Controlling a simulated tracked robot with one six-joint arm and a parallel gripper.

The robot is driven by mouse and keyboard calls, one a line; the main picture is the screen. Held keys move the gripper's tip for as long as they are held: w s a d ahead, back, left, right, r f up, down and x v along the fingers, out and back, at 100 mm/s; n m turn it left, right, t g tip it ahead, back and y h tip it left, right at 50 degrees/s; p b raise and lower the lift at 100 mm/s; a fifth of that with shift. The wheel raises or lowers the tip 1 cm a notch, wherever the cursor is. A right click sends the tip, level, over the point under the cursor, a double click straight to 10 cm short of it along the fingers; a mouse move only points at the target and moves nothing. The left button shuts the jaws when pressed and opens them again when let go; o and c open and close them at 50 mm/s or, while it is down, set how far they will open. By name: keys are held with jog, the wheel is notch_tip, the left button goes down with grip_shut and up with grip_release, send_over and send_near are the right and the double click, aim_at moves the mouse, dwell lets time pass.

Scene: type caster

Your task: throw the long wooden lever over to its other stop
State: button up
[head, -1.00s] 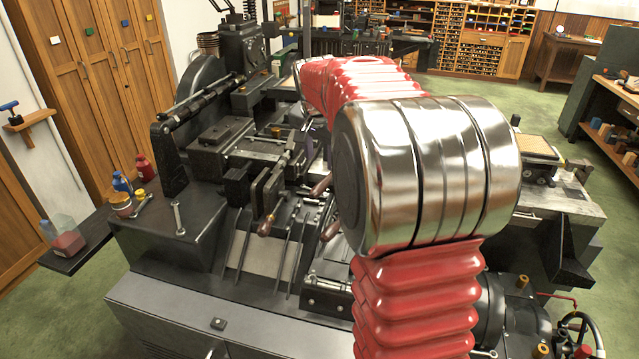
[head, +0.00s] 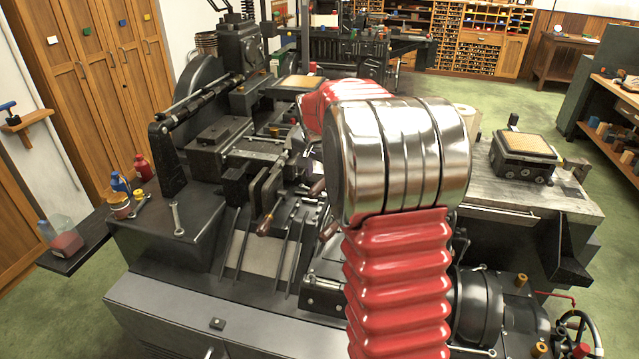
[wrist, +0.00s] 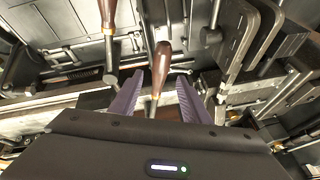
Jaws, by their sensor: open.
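A dark brown wooden handle (wrist: 160,65) with a light metal ferrule stands between and just beyond the fingertips of my gripper (wrist: 158,98) in the wrist view. The two purple fingers are apart, one on each side of it; I cannot tell whether they touch it. A second wooden handle (wrist: 107,14) is up and left of the gripper. In the head view, wooden handles show at the machine's middle, one at the left (head: 266,226) and one beside my arm (head: 317,188). I cannot tell which is the long lever.
The dark casting machine (head: 200,140) fills the middle, with metal rods and brackets around the handles. A metal bracket (wrist: 240,45) stands close right of the gripper in the wrist view. A bench with a square-topped block (head: 525,146) is at the right.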

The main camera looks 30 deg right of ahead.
aim_at(320, 184)
jog(key=shift+x, duration=2.55)
jog(key=shift+c, duration=0.3)
grip_shut()
jog(key=shift+a, duration=0.15)
